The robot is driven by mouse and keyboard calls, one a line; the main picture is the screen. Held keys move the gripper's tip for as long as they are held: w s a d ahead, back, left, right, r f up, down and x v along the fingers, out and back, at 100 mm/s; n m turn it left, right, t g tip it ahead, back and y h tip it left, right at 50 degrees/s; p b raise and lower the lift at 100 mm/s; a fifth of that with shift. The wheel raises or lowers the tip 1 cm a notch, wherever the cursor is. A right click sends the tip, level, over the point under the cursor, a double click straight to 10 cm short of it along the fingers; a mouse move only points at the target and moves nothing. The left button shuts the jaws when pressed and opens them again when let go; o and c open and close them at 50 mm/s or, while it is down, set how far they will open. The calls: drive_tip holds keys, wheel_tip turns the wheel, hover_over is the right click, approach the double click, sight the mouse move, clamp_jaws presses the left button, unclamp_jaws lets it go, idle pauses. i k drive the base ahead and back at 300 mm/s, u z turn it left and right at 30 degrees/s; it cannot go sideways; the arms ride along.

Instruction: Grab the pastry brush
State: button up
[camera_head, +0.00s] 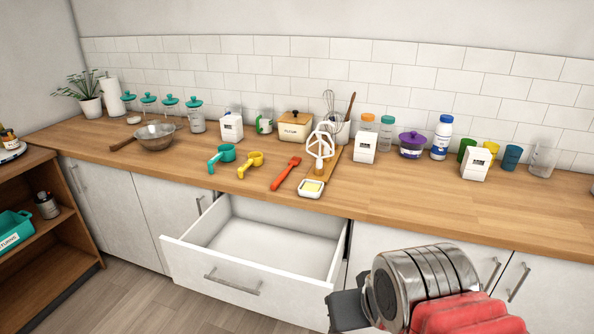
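The pastry brush (285,173) is orange-red and lies flat on the wooden counter near its front edge. Its wider head points to the back right, and its handle end points toward the front edge. My gripper (346,312) is at the bottom of the view, in front of the cabinets and below the counter, to the right of the brush and well apart from it. Only a dark grey part of it shows beside my arm, so its fingers cannot be made out.
An open, empty drawer (238,282) juts out below the brush. Yellow (250,164) and teal (221,157) measuring cups lie to its left. A butter dish (311,189) and a wooden board with a white beater (320,148) are close on its right. The right-hand counter front (440,197) is clear.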

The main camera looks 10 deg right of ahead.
sight(295, 161)
drive_tip(key=z, duration=1.7)
drive_tip(key=i, duration=1.3)
drive_tip(key=u, duration=0.45)
